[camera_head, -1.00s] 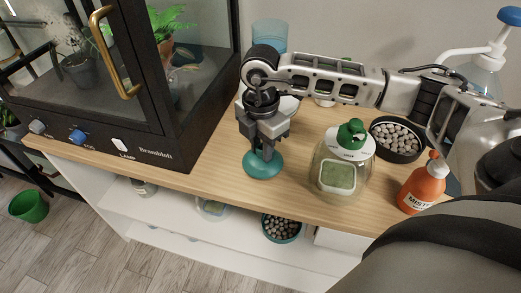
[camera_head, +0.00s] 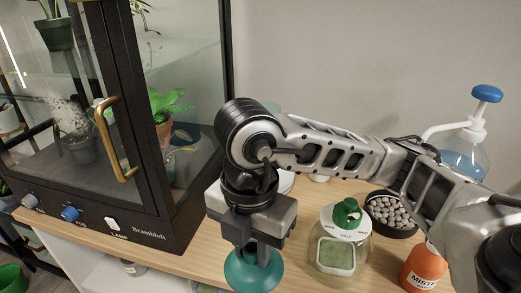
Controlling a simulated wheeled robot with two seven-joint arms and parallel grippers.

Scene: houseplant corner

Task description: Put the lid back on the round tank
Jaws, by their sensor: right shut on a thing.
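My right gripper (camera_head: 254,246) points down at the front of the wooden shelf top and is shut on the teal round lid (camera_head: 240,276). Its fingers hide the lid's middle, and the lid looks raised above the surface. My left gripper is out of view.
A black glass cabinet (camera_head: 150,225) with a brass handle stands at left. Right of my gripper are a glass jar with a green knob (camera_head: 345,245), a dark bowl of pebbles (camera_head: 395,232), an orange mister bottle (camera_head: 424,268) and a blue-topped pump bottle (camera_head: 465,160).

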